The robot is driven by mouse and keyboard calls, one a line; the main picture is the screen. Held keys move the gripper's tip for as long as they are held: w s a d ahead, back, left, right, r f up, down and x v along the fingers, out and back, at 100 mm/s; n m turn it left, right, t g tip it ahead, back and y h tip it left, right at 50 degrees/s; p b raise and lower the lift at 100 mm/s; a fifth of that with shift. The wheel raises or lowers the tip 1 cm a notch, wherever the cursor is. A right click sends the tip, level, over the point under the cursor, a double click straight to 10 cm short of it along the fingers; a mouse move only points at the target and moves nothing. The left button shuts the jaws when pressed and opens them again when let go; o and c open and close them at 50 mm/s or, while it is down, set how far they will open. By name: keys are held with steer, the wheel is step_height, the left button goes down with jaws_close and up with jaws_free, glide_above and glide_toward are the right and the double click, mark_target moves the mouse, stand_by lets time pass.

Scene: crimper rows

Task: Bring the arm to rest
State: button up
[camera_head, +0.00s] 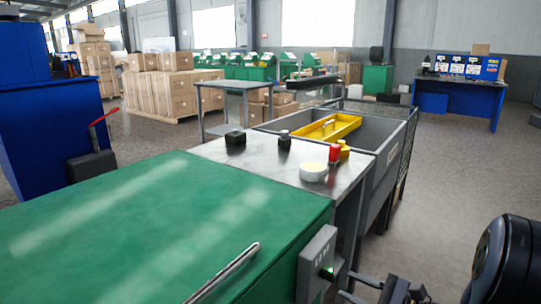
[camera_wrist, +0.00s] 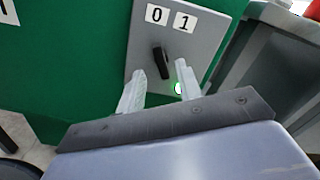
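My gripper (camera_head: 347,286) is at the lower right of the head view, beside a grey switch box (camera_head: 318,262) on the end of the green machine. In the wrist view my gripper (camera_wrist: 158,77) is open, its two pale fingers apart with nothing seen between their pads. Beyond the fingertips is a black rotary knob (camera_wrist: 162,62) on the grey switch box (camera_wrist: 196,45), under labels 0 and 1. I cannot tell for sure which label the knob points to. My dark arm (camera_head: 500,262) shows at the right edge.
The green machine top (camera_head: 160,230) fills the lower left. A metal table (camera_head: 262,158) behind it bears a white roll (camera_head: 313,172), a red bottle (camera_head: 334,154) and small black items. A grey bin (camera_head: 385,135) holds a yellow tray (camera_head: 330,128). Floor (camera_head: 450,180) is clear at right.

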mark_target(334, 277)
steer(key=b+x, duration=0.1)
steer(key=x, duration=0.3)
steer(key=shift+w+a+f, duration=0.1)
steer(key=shift+a, duration=0.2)
steer(key=shift+w+a+r+m+p, duration=0.15)
steer(key=shift+r+m+p, duration=0.25)
steer(key=shift+p, duration=0.3)
steer(key=shift+d+m+p, duration=0.2)
steer(key=shift+m+p, duration=0.25)
steer(key=shift+m, duration=0.05)
steer(key=m+p, duration=0.2)
steer(key=m, duration=0.1)
steer(key=shift+w+d+f+m+p, duration=0.1)
steer(key=shift+f+m+p, duration=0.1)
steer(key=shift+m+p, duration=0.75)
steer(key=shift+m+b, duration=0.25)
steer(key=shift+b, duration=0.05)
